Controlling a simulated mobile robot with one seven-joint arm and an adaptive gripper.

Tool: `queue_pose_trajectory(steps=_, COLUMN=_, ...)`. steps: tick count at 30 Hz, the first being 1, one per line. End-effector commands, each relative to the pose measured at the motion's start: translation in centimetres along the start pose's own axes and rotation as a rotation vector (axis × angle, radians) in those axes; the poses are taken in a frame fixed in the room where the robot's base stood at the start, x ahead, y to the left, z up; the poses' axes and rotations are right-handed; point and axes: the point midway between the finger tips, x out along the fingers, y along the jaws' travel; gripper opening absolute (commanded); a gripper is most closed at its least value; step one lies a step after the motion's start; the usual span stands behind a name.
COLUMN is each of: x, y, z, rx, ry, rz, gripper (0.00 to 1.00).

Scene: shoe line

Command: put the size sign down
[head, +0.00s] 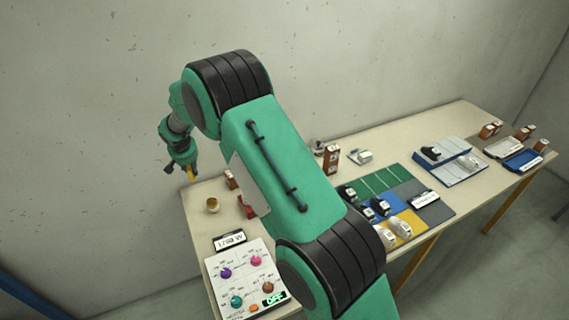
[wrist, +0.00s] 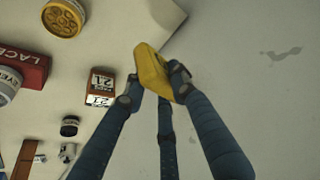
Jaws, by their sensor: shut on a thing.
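My gripper (head: 180,170) is at the back left of the head view, near the table's back left corner. It is shut on a yellow wedge-shaped piece (wrist: 153,72), apparently the size sign. The sign also shows in the head view as a small yellow bit (head: 191,173) at the fingertips. In the wrist view the fingers hold it on both sides, tilted, and no lettering on it can be read. It looks raised above the table; the exact gap cannot be told.
A brown box with a 21 label (wrist: 101,86), a red lace box (wrist: 22,66) and a round yellow tin (wrist: 63,17) stand nearby. The tin also shows in the head view (head: 212,205). A control panel (head: 239,254) lies at the front left. Coloured mats and shoes are further right.

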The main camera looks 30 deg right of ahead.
Motion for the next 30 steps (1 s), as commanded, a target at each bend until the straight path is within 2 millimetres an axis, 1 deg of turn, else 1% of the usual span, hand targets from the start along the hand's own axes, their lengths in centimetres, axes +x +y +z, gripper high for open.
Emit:
queue_pose_trajectory(steps=3, x=-1.6, y=0.0, z=-0.8, rx=0.0, ry=0.004, rz=-0.001, gripper=0.0)
queue_pose_trajectory(steps=5, x=-2.3, y=0.0, z=-1.1, rx=0.0, ry=0.003, rz=-0.001, gripper=0.0)
queue_pose_trajectory(steps=9, x=-4.3, y=0.2, z=-1.8, rx=0.003, ry=0.002, rz=0.0, gripper=0.0)
queue_pose_trajectory(steps=10, x=-3.9, y=1.0, z=-1.7, rx=0.011, ry=-0.001, rz=0.005, gripper=0.0)
queue_pose_trajectory(steps=14, x=-3.9, y=3.8, z=-1.9, rx=0.042, ry=0.0, rz=0.018, gripper=0.0)
queue_pose_trajectory(steps=17, x=-3.9, y=6.5, z=-2.1, rx=0.072, ry=0.001, rz=0.031, gripper=0.0)
queue_pose_trajectory(steps=18, x=-3.9, y=8.0, z=-2.1, rx=0.088, ry=0.001, rz=0.037, gripper=0.0)
queue_pose_trajectory(steps=20, x=-3.9, y=10.2, z=-2.1, rx=0.114, ry=0.001, rz=0.048, gripper=0.0)
queue_pose_trajectory(steps=24, x=-4.1, y=15.9, z=-1.8, rx=0.179, ry=0.001, rz=0.075, gripper=0.0)
queue_pose_trajectory(steps=26, x=-4.3, y=18.4, z=-1.6, rx=0.208, ry=0.002, rz=0.087, gripper=0.0)
queue_pose_trajectory(steps=27, x=-4.3, y=20.0, z=-1.4, rx=0.227, ry=0.001, rz=0.096, gripper=0.0)
queue_pose_trajectory(steps=29, x=-4.5, y=22.5, z=-1.0, rx=0.256, ry=0.001, rz=0.107, gripper=0.0)
queue_pose_trajectory(steps=30, x=-4.6, y=24.1, z=-0.7, rx=0.275, ry=0.001, rz=0.115, gripper=0.0)
